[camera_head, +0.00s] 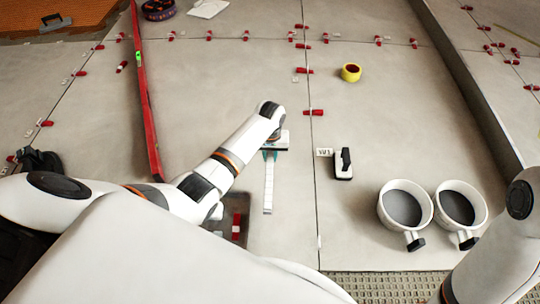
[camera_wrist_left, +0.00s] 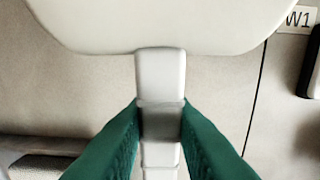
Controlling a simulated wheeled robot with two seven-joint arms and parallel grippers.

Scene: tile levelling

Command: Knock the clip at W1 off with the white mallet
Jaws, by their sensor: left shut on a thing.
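The white mallet is in my left gripper (camera_head: 270,152). Its pale handle (camera_head: 268,190) runs toward me in the head view, and its broad head (camera_wrist_left: 160,25) fills the top of the left wrist view. The green fingers (camera_wrist_left: 160,125) are shut on the handle just below the head. The W1 label (camera_head: 324,152) lies right of the mallet, beside the long tile joint; it also shows in the left wrist view (camera_wrist_left: 299,19). A red clip (camera_head: 313,112) sits on that joint above the label. No clip is clearly visible right at the label. My right gripper is out of view.
A black and white device (camera_head: 343,164) stands right of the label. Two white cups (camera_head: 405,205) with grey insides stand nearer me. A yellow roll (camera_head: 351,72) lies farther back. A red level (camera_head: 145,95) lies left. More red clips line the far joint (camera_head: 245,36).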

